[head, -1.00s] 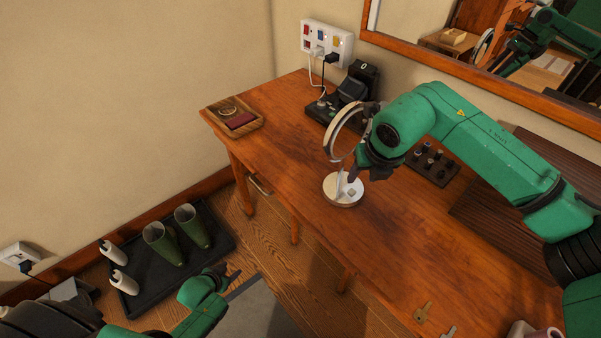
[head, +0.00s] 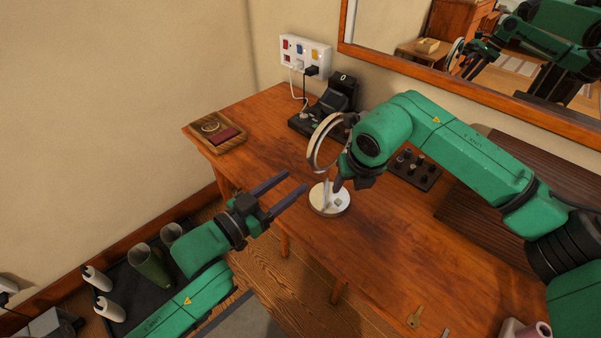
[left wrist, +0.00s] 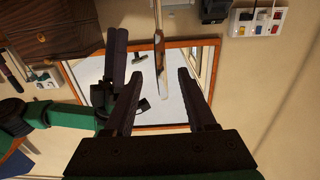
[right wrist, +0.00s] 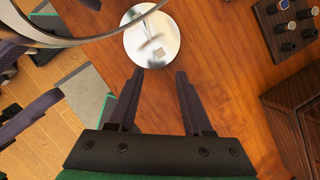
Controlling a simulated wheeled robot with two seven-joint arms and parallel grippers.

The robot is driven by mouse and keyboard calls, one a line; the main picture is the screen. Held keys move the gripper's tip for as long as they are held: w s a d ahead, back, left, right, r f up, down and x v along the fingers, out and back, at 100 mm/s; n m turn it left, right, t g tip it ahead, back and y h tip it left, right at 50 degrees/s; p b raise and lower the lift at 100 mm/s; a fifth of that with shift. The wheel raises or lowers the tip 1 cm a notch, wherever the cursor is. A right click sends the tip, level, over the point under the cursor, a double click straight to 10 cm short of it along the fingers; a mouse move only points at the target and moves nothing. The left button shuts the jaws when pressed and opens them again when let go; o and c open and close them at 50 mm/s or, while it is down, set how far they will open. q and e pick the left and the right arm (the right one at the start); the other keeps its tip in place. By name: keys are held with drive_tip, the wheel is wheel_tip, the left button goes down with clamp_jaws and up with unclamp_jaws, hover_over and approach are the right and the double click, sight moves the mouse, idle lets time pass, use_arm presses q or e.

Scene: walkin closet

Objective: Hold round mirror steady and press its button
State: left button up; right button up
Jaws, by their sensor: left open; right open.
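The round mirror stands upright on the wooden table, its ring (head: 313,152) above a white disc base (head: 322,209). A small square, perhaps the button, shows on the base (right wrist: 136,52) in the right wrist view. My right gripper (head: 338,186) is open just above the base, beside the ring; its fingertips (right wrist: 160,72) point toward the base's edge. My left gripper (head: 297,181) is open left of the mirror, past the table's front edge. In the left wrist view, the mirror (left wrist: 158,55) appears edge-on between and beyond the open fingers (left wrist: 160,74). Neither gripper visibly touches it.
A wooden tray (head: 238,146) lies at the table's far left corner. A black device (head: 335,97) stands behind the mirror; a dark holder (head: 425,181) with small knobs lies to the right. The wall mirror (head: 350,25) hangs behind.

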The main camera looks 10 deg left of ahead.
sight(329, 155)
use_arm(q)
drive_tip(key=x, duration=1.4)
drive_tip(key=shift+f, duration=0.1)
clamp_jaws()
idle(0.6)
use_arm(e)
clamp_jaws()
idle(1.5)
